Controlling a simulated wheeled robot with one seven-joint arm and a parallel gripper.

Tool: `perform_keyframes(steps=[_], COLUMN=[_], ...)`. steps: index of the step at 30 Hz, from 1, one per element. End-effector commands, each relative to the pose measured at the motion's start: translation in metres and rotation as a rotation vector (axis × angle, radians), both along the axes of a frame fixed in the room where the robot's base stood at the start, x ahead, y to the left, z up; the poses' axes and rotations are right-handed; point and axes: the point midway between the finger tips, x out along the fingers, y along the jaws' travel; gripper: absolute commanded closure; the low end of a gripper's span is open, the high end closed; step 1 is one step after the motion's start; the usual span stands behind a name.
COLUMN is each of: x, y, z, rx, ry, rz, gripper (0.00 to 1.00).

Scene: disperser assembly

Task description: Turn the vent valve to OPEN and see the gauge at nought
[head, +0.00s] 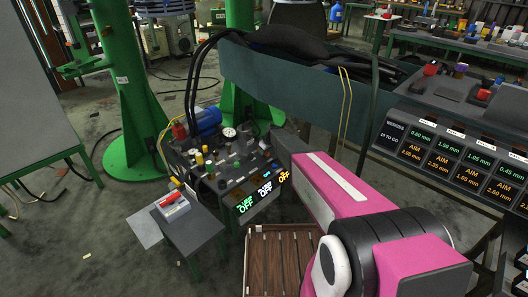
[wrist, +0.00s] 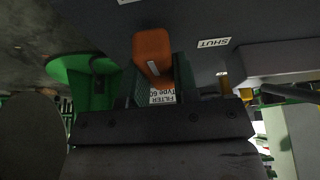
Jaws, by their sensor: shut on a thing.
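In the wrist view, an orange valve handle (wrist: 152,50) with a white line on it sits between the dark fingers of my gripper (wrist: 158,82). The gripper is shut on this handle. A white SHUT label (wrist: 214,43) is on the dark surface to the right of the handle. Another label at the top edge is cut off. The white line does not point at the SHUT label. In the head view, a round white-faced gauge (head: 229,132) stands on the machine's top; its needle is too small to read. My pink arm reaches to the machine's right side, and the handle cannot be made out there.
The machine's top (head: 205,160) is crowded with knobs and fittings, with a blue motor (head: 205,121) behind. Lit displays (head: 265,190) read OFF at its front. A slatted wooden platform (head: 283,262) lies below my arm.

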Motion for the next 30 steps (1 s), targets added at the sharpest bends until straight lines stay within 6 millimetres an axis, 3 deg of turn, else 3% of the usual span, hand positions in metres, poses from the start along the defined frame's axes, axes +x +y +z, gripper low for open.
perform_keyframes(steps=[6, 7, 9, 20, 26, 30], x=[0.0, 0.0, 0.0, -0.001, -0.007, -0.013], y=[0.0, 0.0, 0.0, -0.001, -0.006, -0.012], z=[0.001, 0.001, 0.001, 0.003, 0.019, 0.041], rx=[-0.001, -0.001, -0.001, 0.0, 0.0, 0.0], ry=[-0.002, -0.002, -0.002, -0.002, -0.002, -0.003], rz=[0.003, 0.003, 0.003, 0.001, 0.001, 0.0], gripper=[0.96, 0.63, 0.47, 0.47, 0.47, 0.47])
